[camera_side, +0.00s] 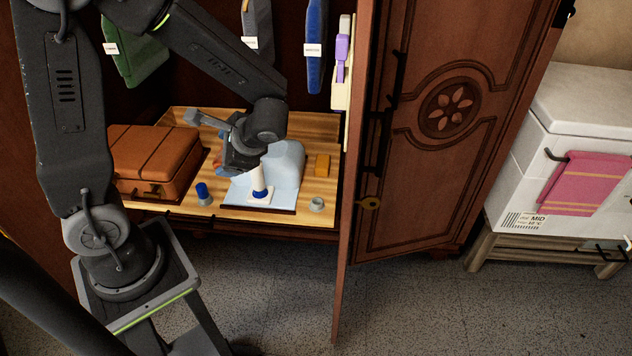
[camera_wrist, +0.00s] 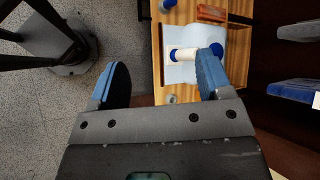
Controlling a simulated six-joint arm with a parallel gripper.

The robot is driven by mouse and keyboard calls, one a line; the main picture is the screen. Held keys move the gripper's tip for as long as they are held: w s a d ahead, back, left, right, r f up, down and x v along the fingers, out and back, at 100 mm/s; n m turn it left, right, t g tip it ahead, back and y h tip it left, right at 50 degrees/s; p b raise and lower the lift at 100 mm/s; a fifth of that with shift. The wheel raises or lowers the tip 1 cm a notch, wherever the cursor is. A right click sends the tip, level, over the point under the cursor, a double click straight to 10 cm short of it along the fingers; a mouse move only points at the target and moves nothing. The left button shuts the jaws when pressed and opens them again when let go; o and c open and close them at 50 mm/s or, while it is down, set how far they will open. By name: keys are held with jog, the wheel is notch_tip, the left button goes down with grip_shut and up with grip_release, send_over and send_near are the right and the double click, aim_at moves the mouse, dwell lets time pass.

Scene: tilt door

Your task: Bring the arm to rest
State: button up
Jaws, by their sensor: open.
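My gripper (camera_wrist: 162,85) is open and empty, with its two blue-padded fingers spread wide in the wrist view. In the side view my gripper (camera_side: 222,160) is partly hidden by my own wrist and hangs in front of the open wardrobe, above its wooden shelf (camera_side: 318,188).
An orange-brown case (camera_side: 155,160) sits at the shelf's left. Garments (camera_side: 316,45) hang above. The open wardrobe door (camera_side: 440,150) blocks the right; a white chest (camera_side: 575,140) stands beyond.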

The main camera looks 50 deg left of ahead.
jog(key=s+d+r+n+t+h, duration=0.5)
jog(key=d+r+t+h, duration=0.3)
jog(key=d+r, duration=0.4)
jog(key=shift+d+r+h, duration=0.25)
jog(key=shift+h, duration=0.25)
